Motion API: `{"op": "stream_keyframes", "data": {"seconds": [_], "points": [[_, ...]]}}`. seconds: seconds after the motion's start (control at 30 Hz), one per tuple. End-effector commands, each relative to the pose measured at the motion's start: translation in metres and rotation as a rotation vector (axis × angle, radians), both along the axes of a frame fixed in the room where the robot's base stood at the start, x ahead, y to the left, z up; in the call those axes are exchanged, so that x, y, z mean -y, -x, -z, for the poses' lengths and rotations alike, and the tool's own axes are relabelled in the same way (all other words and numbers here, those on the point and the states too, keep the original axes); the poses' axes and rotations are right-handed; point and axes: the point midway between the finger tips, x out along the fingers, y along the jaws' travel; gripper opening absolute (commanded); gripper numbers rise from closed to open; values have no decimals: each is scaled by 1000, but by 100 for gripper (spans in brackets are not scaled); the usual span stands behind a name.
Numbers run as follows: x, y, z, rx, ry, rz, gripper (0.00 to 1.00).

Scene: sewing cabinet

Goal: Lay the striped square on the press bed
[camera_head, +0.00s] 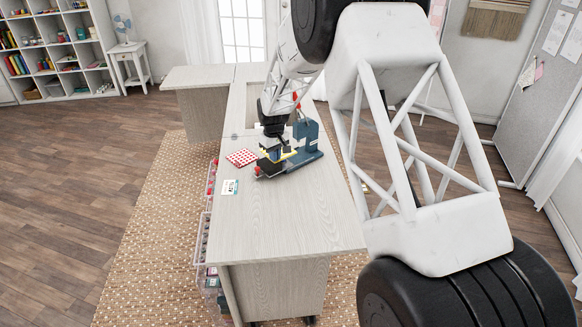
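The press (309,145) is a dark blue-grey machine on the pale wooden cabinet top (270,215). My gripper (274,150) is over the left end of the press, pointing down. Yellow and dark parts show around its fingertips. They are too small to tell whether they are gripper, press or cloth, or whether my gripper is open or shut. The press bed is mostly hidden by my gripper. I cannot make out a striped square for certain. A red-and-white patterned square (241,157) lies flat on the cabinet top, left of the press; its pattern looks checked or dotted.
A small white card (230,187) lies near the left edge of the cabinet top. The front part of the top is clear. Clear plastic drawers (204,240) hang along the cabinet's left side. My arm covers much of the right side.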

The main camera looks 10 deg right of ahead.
Motion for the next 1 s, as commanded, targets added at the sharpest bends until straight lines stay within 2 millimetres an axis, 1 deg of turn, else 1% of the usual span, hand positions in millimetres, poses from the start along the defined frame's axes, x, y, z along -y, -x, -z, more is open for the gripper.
{"op": "stream_keyframes", "data": {"seconds": [0.03, 0.1, 0.2, 0.67, 0.83, 1.0], "points": [[-6, -5, -1, 1, -1, -2, 0], [-11, -9, -3, 1, -1, -2, 0], [-15, -12, -4, 0, 0, -2, 0], [-15, -12, -3, 0, 0, -1, 0], [-15, -12, 3, -1, 1, -1, 0], [-15, -12, 13, -1, 0, -1, 0]]}}
